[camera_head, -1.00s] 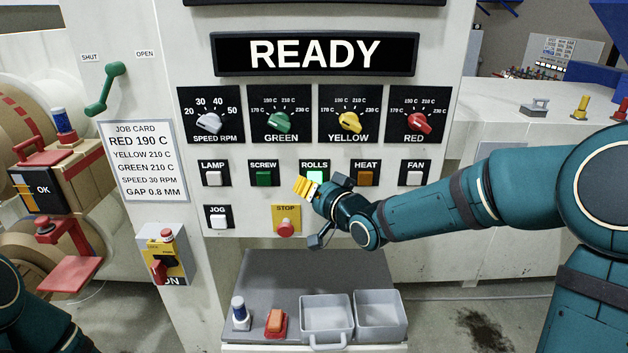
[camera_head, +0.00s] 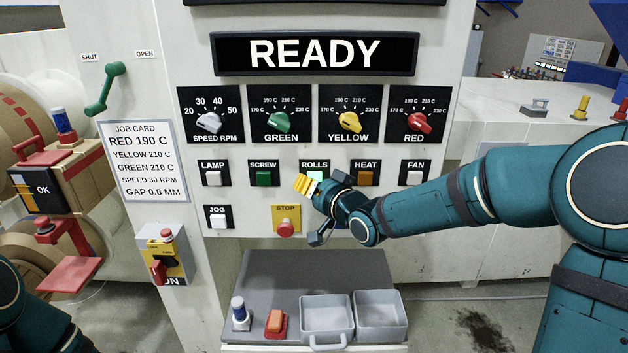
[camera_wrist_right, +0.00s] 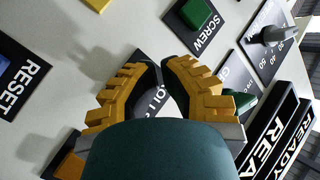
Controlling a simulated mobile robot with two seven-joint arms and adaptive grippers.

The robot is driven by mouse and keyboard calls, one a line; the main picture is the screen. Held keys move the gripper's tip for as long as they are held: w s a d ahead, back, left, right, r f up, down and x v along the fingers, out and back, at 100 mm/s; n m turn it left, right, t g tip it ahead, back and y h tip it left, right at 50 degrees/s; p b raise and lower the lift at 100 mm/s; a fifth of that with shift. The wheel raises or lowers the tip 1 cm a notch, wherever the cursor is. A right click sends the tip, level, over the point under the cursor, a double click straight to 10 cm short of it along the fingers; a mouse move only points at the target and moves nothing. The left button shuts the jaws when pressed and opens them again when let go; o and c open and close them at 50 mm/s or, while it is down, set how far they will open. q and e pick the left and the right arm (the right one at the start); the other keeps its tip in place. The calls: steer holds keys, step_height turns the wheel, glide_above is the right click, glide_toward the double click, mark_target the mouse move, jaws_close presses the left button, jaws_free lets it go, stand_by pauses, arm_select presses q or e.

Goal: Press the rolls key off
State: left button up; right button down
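The rolls key (camera_head: 315,174) is a pale green, bright key on a black plate under the ROLLS label, in the middle of the panel's key row. My right gripper (camera_head: 304,186) is in front of the panel, its yellow fingers at the key's lower left. The fingertips look shut together with nothing between them. In the right wrist view my right gripper (camera_wrist_right: 161,68) covers much of the rolls plate, and part of its label shows between the fingers. I cannot tell whether the fingers touch the key. My left gripper is not in view.
The red stop button (camera_head: 285,229) is below. The display (camera_head: 315,54) reads READY. A grey shelf with trays (camera_head: 353,318) stands beneath.

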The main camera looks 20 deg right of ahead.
steer(key=shift+w+d, duration=0.1)
steer(key=shift+w, duration=0.2)
steer(key=shift+s, duration=0.1)
stand_by(0.3)
steer(key=shift+s+a+b, duration=0.25)
steer(key=shift+s+b, duration=0.2)
steer(key=shift+s, duration=0.2)
steer(key=shift+s, duration=0.1)
steer(key=shift+s+a+b, duration=0.25)
steer(key=shift+s+b, duration=0.2)
steer(key=shift+s, duration=0.5)
steer(key=shift+s+a+b, duration=0.3)
steer(key=shift+s+b, duration=0.2)
steer(key=shift+s, duration=0.45)
steer(key=shift+s+a+b, duration=0.25)
steer(key=shift+s+b, duration=0.2)
steer(key=shift+s, duration=0.5)
